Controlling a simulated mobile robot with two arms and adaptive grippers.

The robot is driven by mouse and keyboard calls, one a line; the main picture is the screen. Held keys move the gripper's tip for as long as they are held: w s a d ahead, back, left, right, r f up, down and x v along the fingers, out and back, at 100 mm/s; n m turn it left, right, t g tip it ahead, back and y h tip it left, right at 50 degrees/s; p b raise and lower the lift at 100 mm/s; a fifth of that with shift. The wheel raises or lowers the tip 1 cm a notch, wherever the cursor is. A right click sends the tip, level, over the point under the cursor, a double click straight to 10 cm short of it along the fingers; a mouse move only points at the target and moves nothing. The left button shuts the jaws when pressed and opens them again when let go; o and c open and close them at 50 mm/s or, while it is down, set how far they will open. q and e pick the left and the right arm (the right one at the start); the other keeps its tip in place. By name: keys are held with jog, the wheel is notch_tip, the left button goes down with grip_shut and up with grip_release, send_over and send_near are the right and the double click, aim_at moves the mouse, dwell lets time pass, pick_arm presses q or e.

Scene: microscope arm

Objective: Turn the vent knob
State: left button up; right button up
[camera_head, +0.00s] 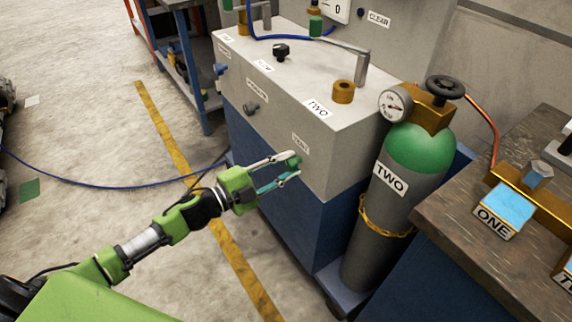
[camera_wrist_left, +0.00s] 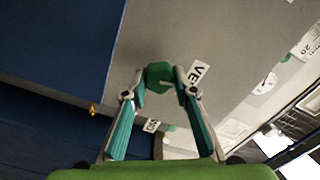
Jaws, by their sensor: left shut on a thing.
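The vent knob (camera_wrist_left: 158,78) is a small dark green knob on the grey cabinet face, beside a white label (camera_wrist_left: 198,74) of which the letters "VE" show. My left gripper (camera_wrist_left: 159,88) has its two fingertips on either side of the knob and is shut on it. In the head view, the left gripper (camera_head: 294,168) reaches the lower front face of the grey cabinet (camera_head: 285,105), below a small white label (camera_head: 300,143). The knob is mostly hidden by the fingers there. My right gripper is not in view.
A grey gas cylinder (camera_head: 371,225) marked "TWO", with a gauge (camera_head: 395,104), stands right of the cabinet. A wooden bench (camera_head: 447,212) carries a block (camera_head: 495,210) marked "ONE". A blue hose (camera_head: 110,187) lies on the floor. The floor at left is mostly clear.

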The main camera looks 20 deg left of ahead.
pick_arm(q)
jog(key=shift+m, duration=1.2)
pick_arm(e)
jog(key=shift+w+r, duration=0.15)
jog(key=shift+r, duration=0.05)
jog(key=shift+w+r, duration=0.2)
pick_arm(q)
jog(key=o, duration=1.1)
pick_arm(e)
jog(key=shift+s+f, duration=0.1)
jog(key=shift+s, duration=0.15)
pick_arm(q)
jog(key=v, duration=1.2)
